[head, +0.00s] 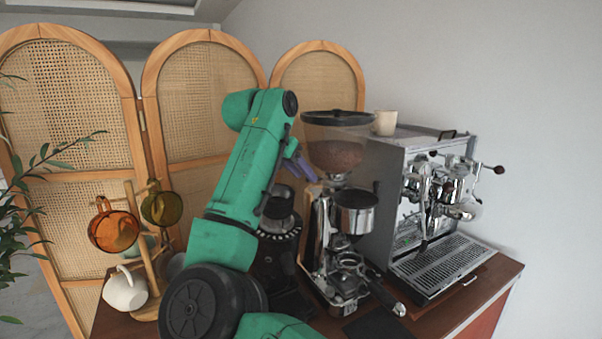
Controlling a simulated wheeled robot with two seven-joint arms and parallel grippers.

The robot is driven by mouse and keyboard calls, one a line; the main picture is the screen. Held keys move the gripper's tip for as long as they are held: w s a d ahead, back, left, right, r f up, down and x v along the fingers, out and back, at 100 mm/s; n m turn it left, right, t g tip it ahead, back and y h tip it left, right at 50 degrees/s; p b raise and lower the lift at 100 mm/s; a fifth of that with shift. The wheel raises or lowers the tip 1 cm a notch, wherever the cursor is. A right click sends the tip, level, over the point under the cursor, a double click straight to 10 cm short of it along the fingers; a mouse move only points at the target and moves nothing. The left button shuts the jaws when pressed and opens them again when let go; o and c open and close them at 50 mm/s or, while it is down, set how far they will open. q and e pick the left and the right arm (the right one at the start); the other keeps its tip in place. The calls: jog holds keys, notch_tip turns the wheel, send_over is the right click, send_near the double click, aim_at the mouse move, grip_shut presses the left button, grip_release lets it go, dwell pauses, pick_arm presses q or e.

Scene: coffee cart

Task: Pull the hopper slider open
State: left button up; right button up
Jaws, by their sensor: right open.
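The grinder's hopper (334,153) is a clear brown-tinted funnel with a dark lid, holding coffee beans, on top of the chrome grinder (320,238) in the head view. The slider at the hopper's neck is too small to make out. My right gripper (306,170) shows small purple-grey fingers just left of the hopper's lower part. It is open, with nothing visible between the fingers. I cannot tell whether it touches the hopper. My green arm hides part of what lies behind it. My left gripper is not in view.
A silver espresso machine (376,195) with a cup (385,122) on top stands right of the grinder. A portafilter (350,280) is at the grinder's front. A wooden mug stand (148,262) with several mugs is at left. A rattan screen (195,110) stands behind.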

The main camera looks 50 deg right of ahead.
jog(key=w+v, duration=0.1)
jog(key=v, duration=1.3)
jog(key=shift+s+a+r, duration=0.15)
jog(key=shift+s+a, duration=0.05)
jog(key=shift+s, duration=0.2)
